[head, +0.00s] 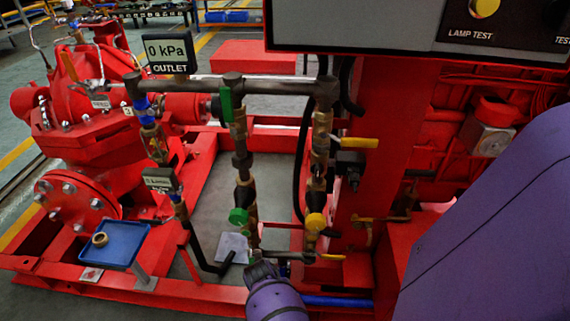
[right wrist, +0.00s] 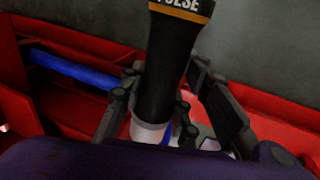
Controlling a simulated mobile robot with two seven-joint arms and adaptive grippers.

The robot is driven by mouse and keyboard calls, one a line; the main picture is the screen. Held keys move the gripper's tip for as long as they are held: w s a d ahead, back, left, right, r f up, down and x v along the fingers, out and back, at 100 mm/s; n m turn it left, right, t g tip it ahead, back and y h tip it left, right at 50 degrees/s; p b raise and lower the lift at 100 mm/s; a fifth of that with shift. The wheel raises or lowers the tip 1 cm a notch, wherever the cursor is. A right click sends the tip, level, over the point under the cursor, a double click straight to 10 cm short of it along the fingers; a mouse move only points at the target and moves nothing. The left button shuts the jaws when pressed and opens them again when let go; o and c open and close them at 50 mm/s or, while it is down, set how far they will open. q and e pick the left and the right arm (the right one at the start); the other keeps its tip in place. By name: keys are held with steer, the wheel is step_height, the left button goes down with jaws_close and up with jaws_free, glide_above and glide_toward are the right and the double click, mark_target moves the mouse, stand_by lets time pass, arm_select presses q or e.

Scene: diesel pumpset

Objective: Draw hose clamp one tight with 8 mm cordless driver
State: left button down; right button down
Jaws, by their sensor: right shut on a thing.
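My right gripper (right wrist: 168,95) is shut around the black body of a tool, which I take to be the cordless driver (right wrist: 172,55). The tool has an orange band and a label of which "ULSE" can be read, and a pale section below the fingers. Its tip is hidden. In the head view my right wrist comes in at the bottom centre, and the gripper (head: 262,268) is small and dark by the foot of the pipes; the driver cannot be made out there. I cannot make out a hose clamp in either view. My left gripper is not in view.
A blue hose (head: 335,301) runs along the red base frame, also in the right wrist view (right wrist: 70,68). A blue tray (head: 120,258) holds a brass ring (head: 100,239).

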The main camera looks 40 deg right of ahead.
steer(key=shift+w+d, duration=0.35)
steer(key=shift+d, duration=0.05)
stand_by(0.4)
steer(key=shift+s+a+p, duration=0.1)
steer(key=shift+a+p, duration=0.05)
steer(key=shift+p, duration=0.15)
stand_by(0.3)
steer(key=shift+w+d+r, duration=0.1)
steer(key=shift+w+d, duration=0.3)
stand_by(1.2)
steer(key=shift+w+r, duration=0.1)
stand_by(1.5)
steer(key=shift+s+a+p, duration=1.2)
steer(key=shift+s+a, duration=0.55)
steer(key=shift+a, duration=0.2)
steer(key=shift+s+a, duration=0.25)
steer(key=shift+f, duration=0.2)
